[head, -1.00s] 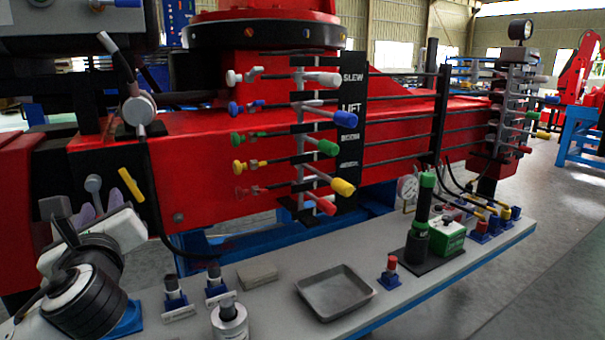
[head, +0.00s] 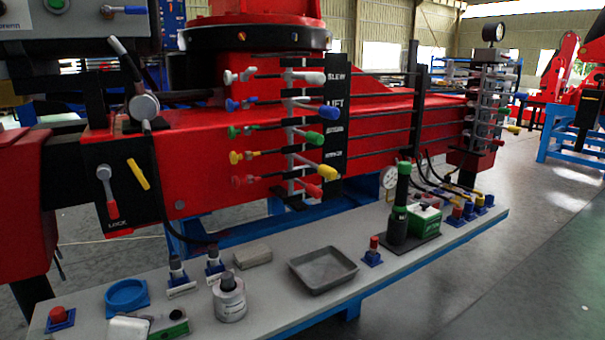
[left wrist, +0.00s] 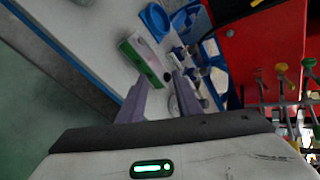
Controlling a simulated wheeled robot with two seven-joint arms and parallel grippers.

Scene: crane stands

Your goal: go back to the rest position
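My left gripper (left wrist: 161,78) shows in the left wrist view with its two grey-purple fingers spread apart. Nothing is between the fingers, and the bench top (left wrist: 88,38) lies beyond them. My left arm and gripper cannot be made out clearly in the head view. My right gripper is in neither view. The red crane stand (head: 225,160) has coloured valve levers at its middle, and a black panel with a red-handled lock lever (head: 109,195) at its left.
The long grey bench (head: 275,312) holds a blue ring (head: 125,295), a metal can (head: 229,299), a grey tray (head: 323,268), a green box (head: 424,220) and a red button on a blue base (head: 60,317). A green-and-white box (left wrist: 145,58) lies near my left gripper. Open floor lies right.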

